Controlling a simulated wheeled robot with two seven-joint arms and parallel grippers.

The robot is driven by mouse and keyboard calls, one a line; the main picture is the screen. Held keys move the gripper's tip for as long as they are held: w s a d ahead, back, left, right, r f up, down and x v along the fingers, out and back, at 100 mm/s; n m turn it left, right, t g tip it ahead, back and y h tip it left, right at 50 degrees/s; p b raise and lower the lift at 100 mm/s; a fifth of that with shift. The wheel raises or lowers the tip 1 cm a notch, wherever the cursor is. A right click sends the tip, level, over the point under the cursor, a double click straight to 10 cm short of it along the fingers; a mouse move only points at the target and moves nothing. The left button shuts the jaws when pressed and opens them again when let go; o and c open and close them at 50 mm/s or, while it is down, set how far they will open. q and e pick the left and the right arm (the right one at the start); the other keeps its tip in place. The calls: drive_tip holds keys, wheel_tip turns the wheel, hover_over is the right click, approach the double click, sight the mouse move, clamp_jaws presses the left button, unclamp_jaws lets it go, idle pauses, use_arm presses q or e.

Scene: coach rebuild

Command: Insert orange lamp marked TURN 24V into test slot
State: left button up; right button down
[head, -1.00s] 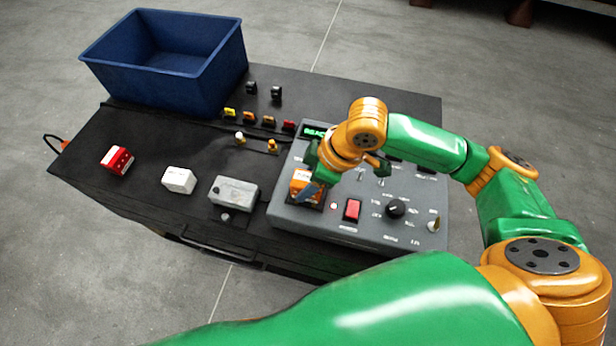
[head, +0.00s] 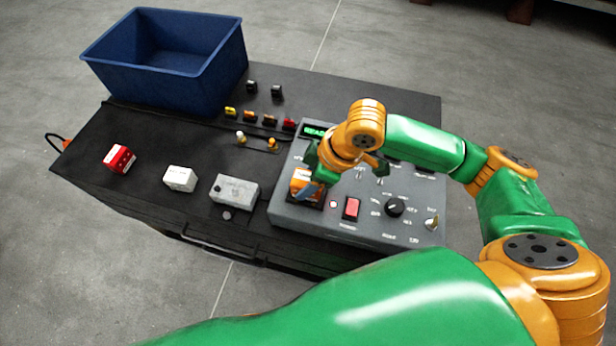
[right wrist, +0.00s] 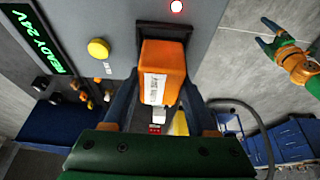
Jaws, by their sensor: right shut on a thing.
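The orange lamp (right wrist: 163,72), a block with a white label whose print is too small to read surely, is between the fingers of my right gripper (right wrist: 163,100). It also shows in the head view (head: 299,184), partly covered by my right gripper (head: 322,180). Its far end meets the dark test slot (right wrist: 160,27) on the grey test box (head: 290,212); how deep it sits I cannot tell. The right fingers are shut on its sides. My left gripper (right wrist: 272,40) shows only in the right wrist view, empty, fingers apart, away from the bench.
The box has a lit green display (right wrist: 37,45), a yellow button (right wrist: 98,48), a red switch (head: 351,208) and a black knob (head: 395,207). Red (head: 119,158), white (head: 180,178) and grey (head: 234,190) blocks stand left. A blue bin (head: 170,85) stands behind.

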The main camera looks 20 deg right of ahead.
drive_tip(key=shift+f+b, duration=0.3)
drive_tip(key=shift+f, duration=0.35)
drive_tip(key=shift+c, duration=2.4)
unclamp_jaws()
drive_tip(key=shift+r, duration=0.1)
drive_tip(key=p+v, duration=0.3)
drive_tip(key=p, duration=0.1)
drive_tip(key=shift+r, duration=0.2)
drive_tip(key=v, duration=0.2)
drive_tip(key=shift+s+d+r+p, duration=0.15)
drive_tip(key=shift+d+r+p, duration=0.1)
drive_tip(key=shift+p, duration=0.15)
drive_tip(key=v, duration=0.5)
drive_tip(key=shift+f, duration=0.1)
